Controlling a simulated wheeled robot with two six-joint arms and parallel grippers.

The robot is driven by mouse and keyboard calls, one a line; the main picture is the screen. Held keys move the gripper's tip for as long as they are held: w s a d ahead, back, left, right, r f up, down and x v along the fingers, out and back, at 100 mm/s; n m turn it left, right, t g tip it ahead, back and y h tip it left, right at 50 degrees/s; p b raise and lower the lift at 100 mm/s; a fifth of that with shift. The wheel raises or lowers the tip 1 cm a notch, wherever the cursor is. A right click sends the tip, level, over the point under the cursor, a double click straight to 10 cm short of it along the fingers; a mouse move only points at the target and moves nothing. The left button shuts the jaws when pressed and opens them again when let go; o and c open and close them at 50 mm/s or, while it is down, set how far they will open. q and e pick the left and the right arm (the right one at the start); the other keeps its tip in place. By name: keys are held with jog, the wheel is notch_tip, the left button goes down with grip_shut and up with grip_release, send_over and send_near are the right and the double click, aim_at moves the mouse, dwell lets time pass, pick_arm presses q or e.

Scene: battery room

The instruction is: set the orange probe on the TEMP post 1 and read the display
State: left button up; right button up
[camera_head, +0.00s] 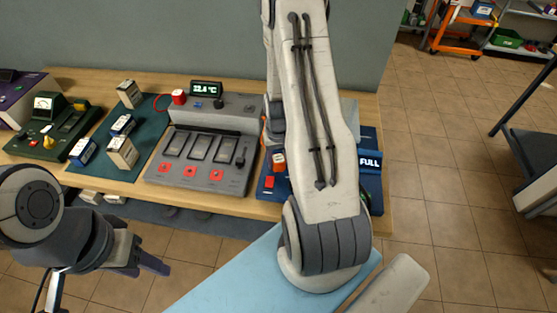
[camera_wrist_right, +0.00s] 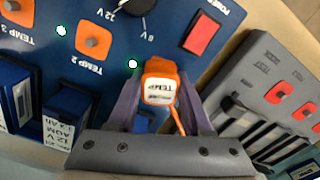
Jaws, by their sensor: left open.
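The orange probe (camera_wrist_right: 158,80), with a white TEMP label, sits between the fingers of my right gripper (camera_wrist_right: 160,92) in the right wrist view. It is over the blue panel, in line with the orange posts TEMP 2 (camera_wrist_right: 93,40) and another TEMP post (camera_wrist_right: 17,10). The post beneath it is hidden, so I cannot tell whether it is seated. My left gripper (camera_head: 145,264) is open and empty in front of the bench.
The grey tester (camera_head: 202,160) stands left of the blue unit (camera_head: 374,186), which my right arm largely covers. A red switch (camera_wrist_right: 201,34) is near the probe. Small batteries stand on a green mat (camera_head: 152,138), beside a green meter box (camera_head: 42,142). The tiled floor at right has free room.

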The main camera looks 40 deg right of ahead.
jog(key=shift+o, duration=0.8)
jog(key=shift+r, duration=0.15)
notch_tip(320, 180, up, 11)
jog(key=p, duration=0.9)
